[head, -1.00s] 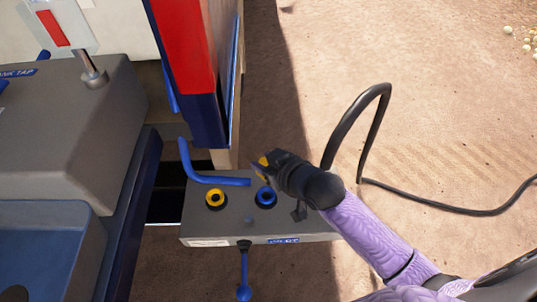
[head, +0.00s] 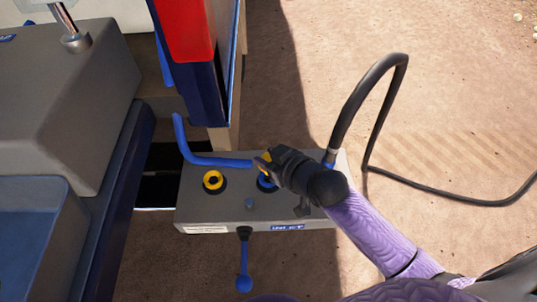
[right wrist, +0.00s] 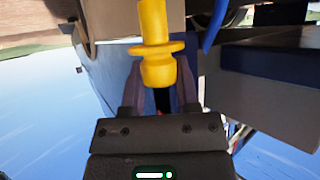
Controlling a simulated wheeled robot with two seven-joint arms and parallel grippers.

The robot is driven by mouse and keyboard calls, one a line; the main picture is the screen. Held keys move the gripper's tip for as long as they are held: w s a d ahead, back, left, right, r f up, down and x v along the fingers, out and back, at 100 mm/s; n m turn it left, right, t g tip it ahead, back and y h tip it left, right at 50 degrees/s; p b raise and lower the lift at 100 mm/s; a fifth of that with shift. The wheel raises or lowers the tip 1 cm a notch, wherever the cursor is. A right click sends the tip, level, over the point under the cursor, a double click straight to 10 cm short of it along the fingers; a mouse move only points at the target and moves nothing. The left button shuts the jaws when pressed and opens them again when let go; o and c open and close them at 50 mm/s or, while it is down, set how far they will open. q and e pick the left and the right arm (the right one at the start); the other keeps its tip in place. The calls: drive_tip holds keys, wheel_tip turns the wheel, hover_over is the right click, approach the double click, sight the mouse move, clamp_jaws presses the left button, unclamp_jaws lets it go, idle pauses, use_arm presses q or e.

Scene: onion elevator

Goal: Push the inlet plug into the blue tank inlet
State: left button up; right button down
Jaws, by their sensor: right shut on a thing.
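My right gripper (head: 263,166) is shut on a yellow plug (right wrist: 157,45), which sticks out beyond the fingers in the right wrist view. In the head view only a small bit of yellow shows at the fingertips. The blue tank inlet (head: 265,187) is a blue ring with a dark centre on top of the grey inlet box (head: 225,215). The gripper is over its back edge and partly covers it. I cannot tell whether the plug touches it. My left gripper is not in view.
A yellow-ringed port (head: 214,181) lies left of the blue one. A bent blue handle (head: 205,158) runs behind both. A blue lever (head: 243,265) hangs in front. Sandy ground lies right.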

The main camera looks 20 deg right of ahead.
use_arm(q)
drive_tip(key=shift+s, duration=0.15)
use_arm(e)
drive_tip(key=shift+p, duration=0.3)
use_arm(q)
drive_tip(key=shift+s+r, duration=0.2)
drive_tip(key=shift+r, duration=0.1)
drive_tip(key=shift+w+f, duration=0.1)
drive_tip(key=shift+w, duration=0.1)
use_arm(e)
drive_tip(key=shift+f, duration=0.1)
drive_tip(key=shift+f, duration=0.1)
drive_tip(key=shift+f+b, duration=0.3)
drive_tip(key=shift+f, duration=0.1)
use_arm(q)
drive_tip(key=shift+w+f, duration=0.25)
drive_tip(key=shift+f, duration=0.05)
use_arm(e)
drive_tip(key=shift+f, duration=0.2)
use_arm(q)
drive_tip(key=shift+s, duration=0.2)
